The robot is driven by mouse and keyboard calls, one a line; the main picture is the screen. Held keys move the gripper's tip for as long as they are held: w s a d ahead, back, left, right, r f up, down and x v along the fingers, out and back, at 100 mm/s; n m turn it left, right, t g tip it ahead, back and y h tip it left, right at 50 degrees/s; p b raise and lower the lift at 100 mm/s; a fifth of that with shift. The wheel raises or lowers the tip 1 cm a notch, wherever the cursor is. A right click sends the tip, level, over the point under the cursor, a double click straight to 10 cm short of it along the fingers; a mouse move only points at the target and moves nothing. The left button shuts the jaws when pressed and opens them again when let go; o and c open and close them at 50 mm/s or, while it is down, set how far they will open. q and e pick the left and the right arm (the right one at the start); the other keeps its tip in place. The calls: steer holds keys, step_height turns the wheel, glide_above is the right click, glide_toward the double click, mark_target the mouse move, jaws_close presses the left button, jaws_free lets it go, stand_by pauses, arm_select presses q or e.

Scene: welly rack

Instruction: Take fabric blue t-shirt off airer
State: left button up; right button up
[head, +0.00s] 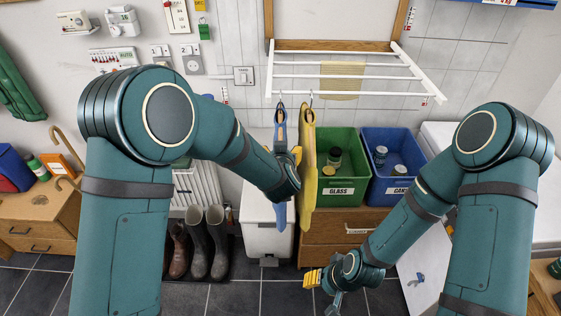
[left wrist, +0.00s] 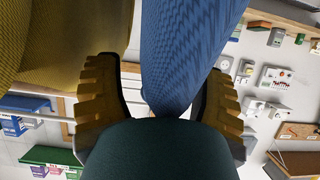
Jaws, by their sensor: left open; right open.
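The white airer (head: 345,75) juts from the wall at upper centre in the head view. The blue t-shirt (head: 281,214) hangs below its left part, seen nearly edge-on and partly hidden by my left arm. My left gripper (head: 295,157) is at the shirt, its jaws largely hidden there. In the left wrist view the left gripper (left wrist: 160,105) is open, with patterned blue fabric (left wrist: 180,50) between its yellow-padded fingers; contact cannot be told. My right gripper (head: 322,287) is open and empty, low in front of the drawers.
A yellow garment (head: 308,180) hangs close right of the blue one. A paler yellow cloth (head: 342,82) is at the airer's middle. Green (head: 336,200) and blue (head: 395,195) bins stand right, a white bin (head: 265,235) below. Boots (head: 208,245) stand left.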

arm_select(q)
steer(key=shift+c, duration=0.2)
jaws_close()
steer(key=shift+r, duration=0.2)
